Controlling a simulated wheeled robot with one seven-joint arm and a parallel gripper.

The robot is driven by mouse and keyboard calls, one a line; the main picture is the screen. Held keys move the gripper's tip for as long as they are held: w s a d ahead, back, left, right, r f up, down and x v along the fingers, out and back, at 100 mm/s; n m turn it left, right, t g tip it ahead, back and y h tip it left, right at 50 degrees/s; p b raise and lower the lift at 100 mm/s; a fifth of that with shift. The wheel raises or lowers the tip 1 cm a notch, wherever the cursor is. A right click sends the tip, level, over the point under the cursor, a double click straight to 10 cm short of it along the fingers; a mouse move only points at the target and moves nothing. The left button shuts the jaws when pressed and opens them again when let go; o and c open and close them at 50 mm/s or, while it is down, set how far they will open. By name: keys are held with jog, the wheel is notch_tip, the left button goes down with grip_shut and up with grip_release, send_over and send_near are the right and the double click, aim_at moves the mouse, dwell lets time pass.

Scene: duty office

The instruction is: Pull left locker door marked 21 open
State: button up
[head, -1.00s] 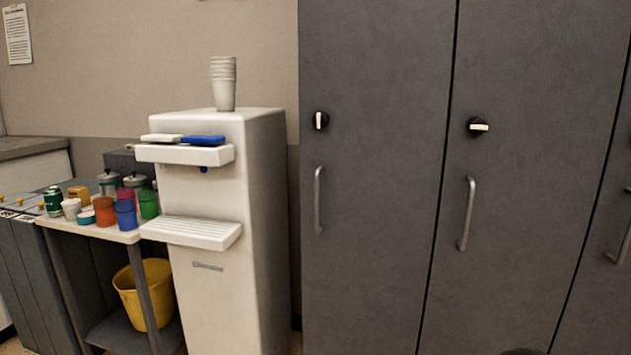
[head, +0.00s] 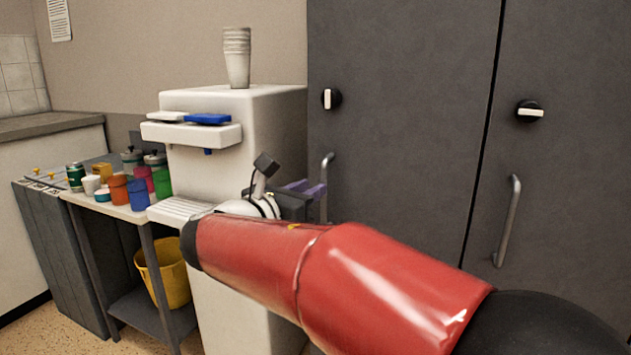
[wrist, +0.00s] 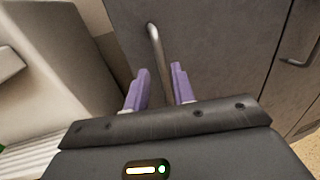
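The left locker door (head: 400,120) is a flat grey panel and stands shut in the head view. Its black knob (head: 331,99) has a white upright bar. Its vertical metal handle (head: 326,172) is partly hidden by my gripper and arm. No number 21 can be read. My gripper (head: 308,187) is at the handle's height, its purple fingers close to it. In the wrist view my gripper (wrist: 160,72) is open, and the handle (wrist: 156,45) runs between the two fingers. Its lower part is hidden, and I cannot tell whether a finger touches it.
A white water dispenser (head: 275,125) with stacked cups (head: 237,58) stands close left of the locker. The neighbouring locker door (head: 570,130) has its own handle (head: 509,220). A table with coloured containers and a yellow bucket (head: 165,272) are farther left.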

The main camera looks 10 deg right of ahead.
jog(key=shift+x, duration=2.75)
grip_shut()
